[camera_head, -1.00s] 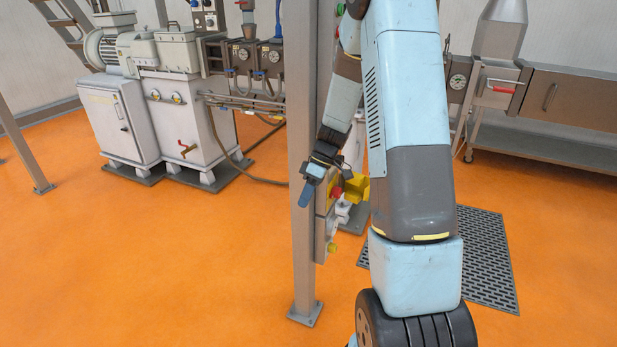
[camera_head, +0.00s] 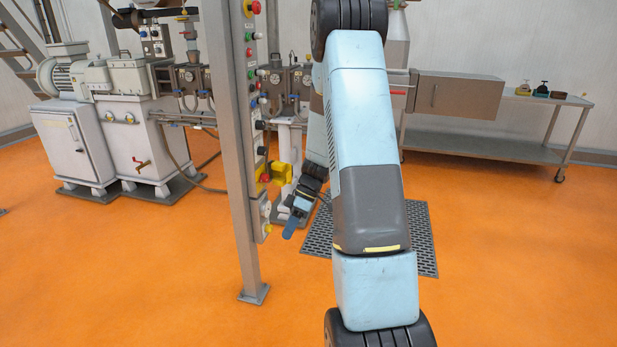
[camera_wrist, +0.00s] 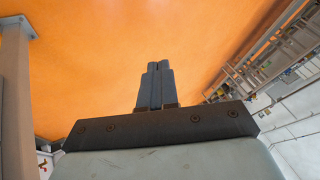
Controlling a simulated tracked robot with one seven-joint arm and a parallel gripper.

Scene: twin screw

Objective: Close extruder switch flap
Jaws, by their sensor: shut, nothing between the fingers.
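The yellow switch flap (camera_head: 281,172) sticks out from the control panel on the grey post, low down, beside a red button (camera_head: 265,178). It stands out to the right of the panel and looks swung open. My gripper (camera_head: 290,226) is just right of the panel and below the flap, apart from it, pointing down and left. In the wrist view my gripper (camera_wrist: 154,68) has its two dark fingers together and empty, over orange floor. The flap is not in the wrist view.
The grey post (camera_head: 228,140) carries a column of buttons and stands left of my arm. White machinery (camera_head: 130,130) is at the left. A steel table (camera_head: 490,145) stands at the back right. A dark floor grate (camera_head: 418,240) lies behind my arm; the front floor is open.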

